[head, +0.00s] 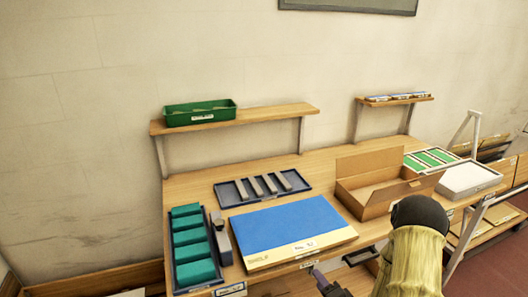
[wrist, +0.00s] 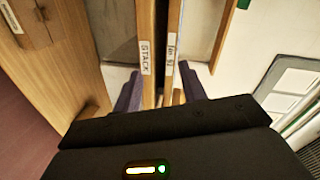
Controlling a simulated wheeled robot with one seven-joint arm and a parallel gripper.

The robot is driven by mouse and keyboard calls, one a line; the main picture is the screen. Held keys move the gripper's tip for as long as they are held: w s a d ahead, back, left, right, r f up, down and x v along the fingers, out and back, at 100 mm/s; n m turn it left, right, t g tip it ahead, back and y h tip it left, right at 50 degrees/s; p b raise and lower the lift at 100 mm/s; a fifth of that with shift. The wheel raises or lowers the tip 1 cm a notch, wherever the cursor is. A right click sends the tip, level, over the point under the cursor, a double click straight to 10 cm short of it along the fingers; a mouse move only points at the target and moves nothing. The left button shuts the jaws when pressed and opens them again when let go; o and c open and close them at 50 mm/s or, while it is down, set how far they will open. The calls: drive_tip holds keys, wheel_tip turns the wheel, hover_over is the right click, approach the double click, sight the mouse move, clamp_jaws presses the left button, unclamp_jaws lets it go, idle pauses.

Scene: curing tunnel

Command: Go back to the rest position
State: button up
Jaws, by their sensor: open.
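My gripper (head: 327,284) shows at the bottom of the head view as a small purple finger part, in front of the bench's front edge and low in the picture. My arm in a yellowish sleeve covers the lower right. In the wrist view my gripper (wrist: 160,75) has its two purple fingers spread apart with nothing held between them. Behind the fingers run wooden edges with labels, one reading STACK (wrist: 146,58). The gap to these edges is hard to judge.
The wooden bench (head: 205,180) carries a blue-topped board (head: 285,228), a tray with teal blocks (head: 192,245), a dark tray with grey bars (head: 262,187), an open cardboard box (head: 375,185) and a white stack (head: 468,178). A green bin (head: 200,113) stands on the shelf above.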

drive_tip(key=s+a+r+n+g+h+p, duration=0.2)
drive_tip(key=s+r+n+g+h+p, duration=0.2)
drive_tip(key=s+r+n+g, duration=0.7)
drive_tip(key=s+r+g+h, duration=0.1)
drive_tip(key=s+r, duration=0.2)
drive_tip(key=r, duration=0.2)
drive_tip(key=shift+s+r+p, duration=0.15)
drive_tip(key=shift+r+p, duration=0.1)
drive_tip(key=shift+p, duration=0.05)
